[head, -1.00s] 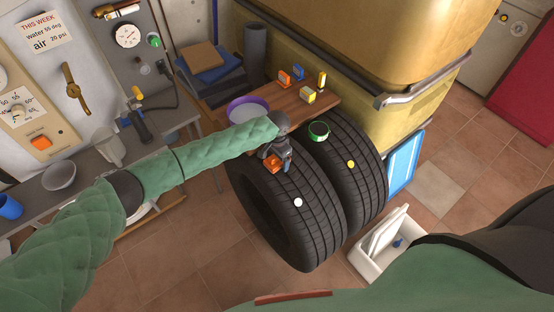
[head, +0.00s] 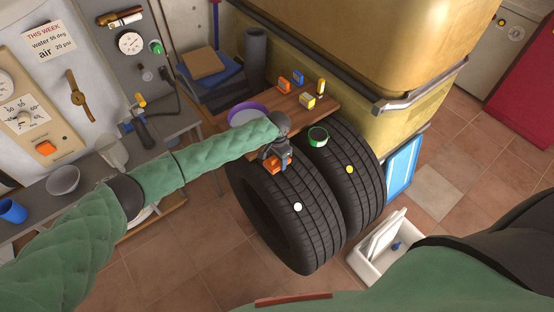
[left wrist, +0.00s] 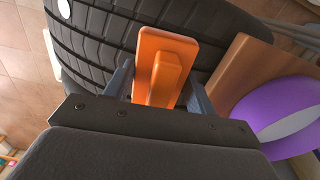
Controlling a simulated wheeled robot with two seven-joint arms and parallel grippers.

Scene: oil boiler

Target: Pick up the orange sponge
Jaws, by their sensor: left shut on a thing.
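My left gripper (head: 276,159) is above the near tire, shut on the orange sponge (head: 271,167). In the left wrist view the orange sponge (left wrist: 163,62) sits between the two fingers of the left gripper (left wrist: 160,88), with the black tire tread behind it. It looks like an orange slab with a smaller raised block on it. I cannot tell whether the sponge still touches the tire. My right gripper is not in view.
Two black tires (head: 312,232) stand side by side, with a white round thing (head: 298,207) and a yellow one (head: 349,170) on them. A wooden board (head: 284,108) behind holds small coloured blocks.

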